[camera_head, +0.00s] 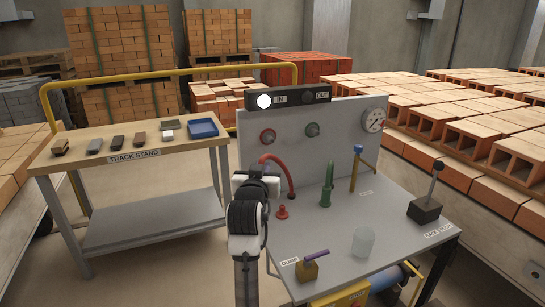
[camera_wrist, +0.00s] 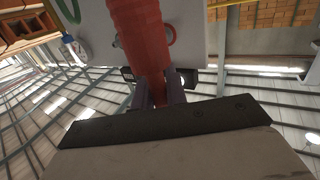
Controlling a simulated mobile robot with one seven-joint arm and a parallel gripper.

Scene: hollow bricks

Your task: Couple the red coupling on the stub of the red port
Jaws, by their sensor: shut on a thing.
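My gripper (camera_wrist: 157,88) is shut on the red coupling (camera_wrist: 135,30), a ribbed red cylinder with a ring at its side, in the wrist view. In the head view my black and white wrist hides the fingers and most of the coupling. A red hose (camera_head: 277,160) arches behind my wrist to the bench. A short red fitting (camera_head: 282,212) stands on the grey bench just right of my wrist; it looks like a stub. I cannot tell whether the coupling touches either one.
A green hose end (camera_head: 327,187) and a blue-topped lever (camera_head: 357,160) stand right of the red fitting. A grey cup (camera_head: 363,242), a purple-handled valve (camera_head: 307,268) and a black lever box (camera_head: 425,210) are on the bench. A wooden-topped stand (camera_head: 120,145) is at left.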

